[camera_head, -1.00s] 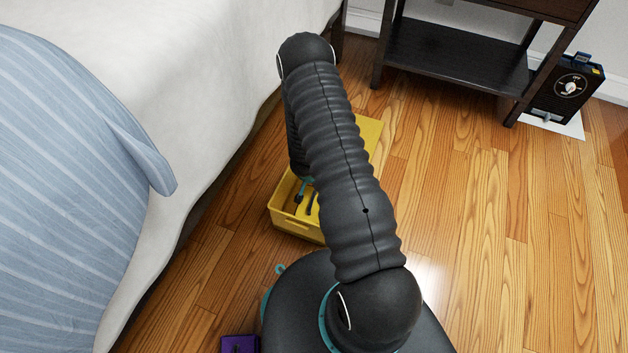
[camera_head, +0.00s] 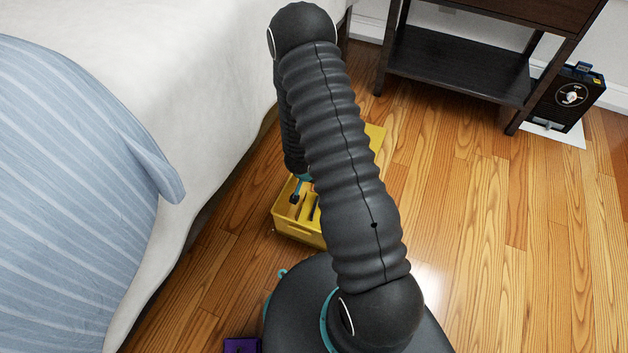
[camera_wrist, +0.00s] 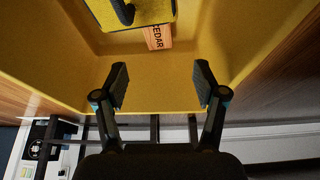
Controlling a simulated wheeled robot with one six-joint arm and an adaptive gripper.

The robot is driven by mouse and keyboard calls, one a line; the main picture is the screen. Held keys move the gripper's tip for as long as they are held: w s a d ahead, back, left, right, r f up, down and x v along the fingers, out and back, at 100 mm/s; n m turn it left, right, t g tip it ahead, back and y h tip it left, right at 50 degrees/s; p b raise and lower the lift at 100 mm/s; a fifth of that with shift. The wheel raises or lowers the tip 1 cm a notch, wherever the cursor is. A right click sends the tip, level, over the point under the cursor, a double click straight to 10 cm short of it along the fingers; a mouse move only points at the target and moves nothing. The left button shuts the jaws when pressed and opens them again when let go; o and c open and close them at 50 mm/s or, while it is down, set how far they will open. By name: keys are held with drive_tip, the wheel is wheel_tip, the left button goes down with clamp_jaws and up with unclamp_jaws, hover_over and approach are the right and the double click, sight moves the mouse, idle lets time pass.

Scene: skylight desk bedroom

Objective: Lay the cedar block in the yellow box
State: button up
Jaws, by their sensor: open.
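The yellow box (camera_head: 297,232) stands on the wooden floor beside the bed, partly hidden behind my arm. It fills much of the wrist view (camera_wrist: 55,62). The cedar block (camera_wrist: 158,37), a wood-coloured piece marked "CEDAR", lies inside the box, next to a yellow item (camera_wrist: 158,13) with a black part; its far end is hidden or out of frame. My gripper (camera_wrist: 161,86) is open, with nothing between its fingers, over the box and apart from the block. In the head view the arm hides most of the gripper (camera_head: 299,192).
The bed (camera_head: 215,90) with a striped blue cover borders the left. A dark side table (camera_head: 455,68) stands at the back, with a black device (camera_head: 566,100) at its right. A purple object (camera_head: 241,346) is at the bottom edge. The floor at right is clear.

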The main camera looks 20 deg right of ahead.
drive_tip(key=shift+s+a+r, duration=0.1)
drive_tip(key=shift+r, duration=0.3)
drive_tip(key=a+r+n+t+y, duration=0.15)
drive_tip(key=a+r, duration=0.35)
drive_tip(key=r, duration=1.1)
drive_tip(key=a+r+n+t+y, duration=0.1)
drive_tip(key=a+r+n+y, duration=0.25)
drive_tip(key=r, duration=1.15)
drive_tip(key=s+r+n, duration=0.2)
drive_tip(key=s+r, duration=0.6)
drive_tip(key=s, duration=0.4)
drive_tip(key=s+r+n+h, duration=0.1)
drive_tip(key=s+r+n, duration=0.1)
drive_tip(key=s+r, duration=0.6)
drive_tip(key=s, duration=0.4)
drive_tip(key=shift+r+h, duration=0.2)
drive_tip(key=shift+h, duration=0.1)
drive_tip(key=shift+s+d, duration=0.1)
